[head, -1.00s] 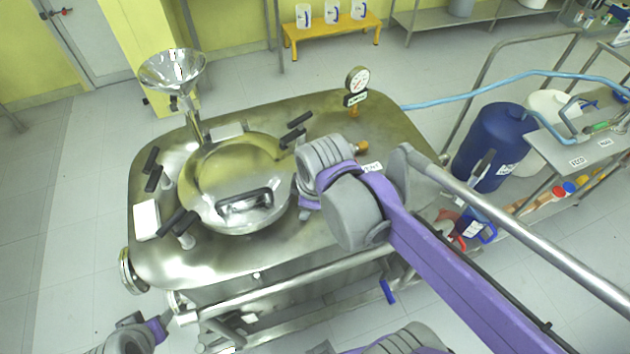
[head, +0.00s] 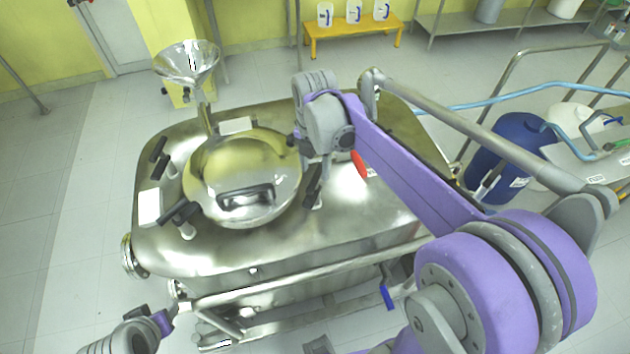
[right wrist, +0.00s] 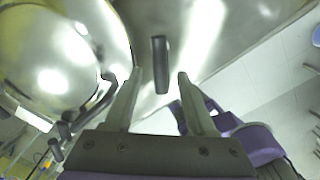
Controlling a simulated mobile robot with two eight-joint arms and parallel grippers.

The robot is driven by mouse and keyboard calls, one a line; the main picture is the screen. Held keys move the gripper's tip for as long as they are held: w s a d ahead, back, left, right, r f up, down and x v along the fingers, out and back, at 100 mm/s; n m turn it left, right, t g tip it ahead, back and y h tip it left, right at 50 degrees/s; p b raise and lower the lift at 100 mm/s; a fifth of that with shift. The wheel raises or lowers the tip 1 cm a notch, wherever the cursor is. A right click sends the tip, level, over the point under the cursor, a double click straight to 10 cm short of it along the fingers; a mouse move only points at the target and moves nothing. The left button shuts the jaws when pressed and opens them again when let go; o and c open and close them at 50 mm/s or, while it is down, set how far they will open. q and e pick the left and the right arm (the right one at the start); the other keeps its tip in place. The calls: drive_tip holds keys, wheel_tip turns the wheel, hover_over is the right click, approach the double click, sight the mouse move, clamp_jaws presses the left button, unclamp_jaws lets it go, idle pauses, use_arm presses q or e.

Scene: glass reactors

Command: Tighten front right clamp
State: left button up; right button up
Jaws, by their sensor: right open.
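The front right clamp shows as a black handle (head: 313,187) just right of the round lid (head: 270,155) on the steel reactor (head: 220,255). In the right wrist view the black clamp handle (right wrist: 160,60) stands between and just beyond the two fingertips. My right gripper (right wrist: 159,78) is open, with a finger on either side of the handle's line; no contact shows. In the head view its fingers are mostly hidden by my wrist. My left gripper (head: 163,321) is low at the left, beside the reactor; its jaw state is unclear.
Other clamps (head: 180,213) stand left of the lid, which has a bar handle (head: 245,196). A funnel (head: 187,62) rises at the back left. A red part (head: 359,164) lies right of the clamp. A rail (head: 300,283) runs along the reactor's front.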

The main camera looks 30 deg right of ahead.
sight(315, 177)
wheel_tip(315, 177, down, 6)
idle(0.4)
clamp_jaws()
